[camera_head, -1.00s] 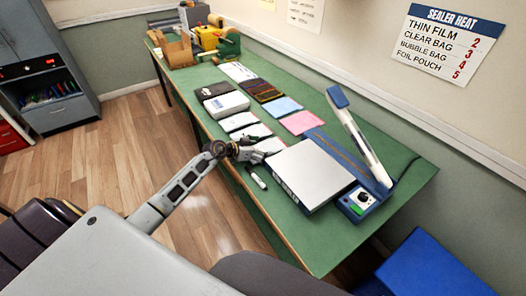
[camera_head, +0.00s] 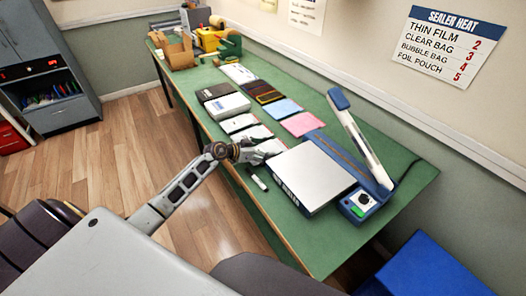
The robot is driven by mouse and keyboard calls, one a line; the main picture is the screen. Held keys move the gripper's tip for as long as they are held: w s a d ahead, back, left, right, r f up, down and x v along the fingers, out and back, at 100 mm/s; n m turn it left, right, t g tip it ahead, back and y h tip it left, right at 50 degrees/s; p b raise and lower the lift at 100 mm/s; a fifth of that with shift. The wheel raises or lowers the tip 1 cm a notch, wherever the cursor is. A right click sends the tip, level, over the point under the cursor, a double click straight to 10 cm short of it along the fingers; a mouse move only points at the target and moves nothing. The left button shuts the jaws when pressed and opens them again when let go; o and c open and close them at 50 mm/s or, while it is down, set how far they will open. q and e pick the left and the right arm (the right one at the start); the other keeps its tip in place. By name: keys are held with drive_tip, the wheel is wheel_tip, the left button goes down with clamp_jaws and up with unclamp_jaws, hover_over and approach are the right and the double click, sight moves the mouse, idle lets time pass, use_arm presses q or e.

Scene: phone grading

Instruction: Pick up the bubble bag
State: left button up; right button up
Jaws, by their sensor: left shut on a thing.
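My left gripper (camera_head: 258,155) is over the table's near long edge. It is shut on a pale flat item (camera_head: 271,147) at the end of a row of pale flat items, close to the silver plate. The fingertips are small and dark, so the exact grip is hard to see. A pink flat pouch (camera_head: 302,124) and a light blue one (camera_head: 283,108) lie farther back, apart from the gripper. I cannot tell for certain which of these is the bubble bag. My right gripper is not in view.
A sealer with a raised white arm (camera_head: 358,139) and blue base stands right of the silver plate (camera_head: 309,178). A marker (camera_head: 259,183) lies near the front edge. Dark pouches (camera_head: 263,92) and a white box (camera_head: 227,106) lie farther along the green table (camera_head: 350,238).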

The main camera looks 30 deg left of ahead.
use_arm(q)
wheel_tip(320, 180, up, 18)
drive_tip(key=p, duration=0.2)
idle(0.4)
idle(1.0)
drive_tip(key=shift+s+f, duration=0.1)
idle(0.8)
